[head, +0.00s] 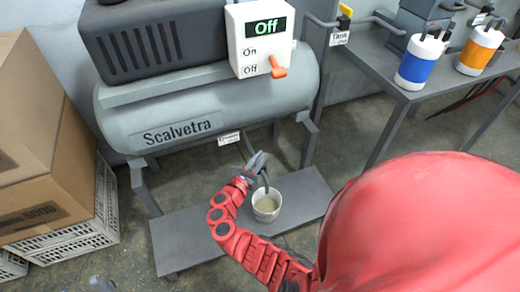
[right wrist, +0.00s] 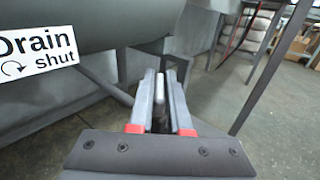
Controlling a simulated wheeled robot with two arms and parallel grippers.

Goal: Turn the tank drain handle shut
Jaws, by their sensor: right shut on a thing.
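The grey tank (head: 200,105) lies across the upper left of the head view. A white label (head: 228,138) hangs under it and reads "Drain shut" with a turn arrow in the right wrist view (right wrist: 38,55). My right gripper (head: 257,163) is under the tank, just right of the label. It is shut on a thin grey piece, seemingly the drain handle (right wrist: 161,76), between its fingers in the right wrist view. The fingers hide most of the handle, so its angle is unclear. A small grey tip at the bottom left, seemingly my left gripper (head: 102,285), barely shows.
A white cup (head: 267,206) with cloudy liquid stands on the low grey shelf (head: 185,232) below my right gripper. A dark tube hangs above it. Tank legs flank the space. Cardboard boxes (head: 35,140) stand left; a grey table (head: 385,72) stands right.

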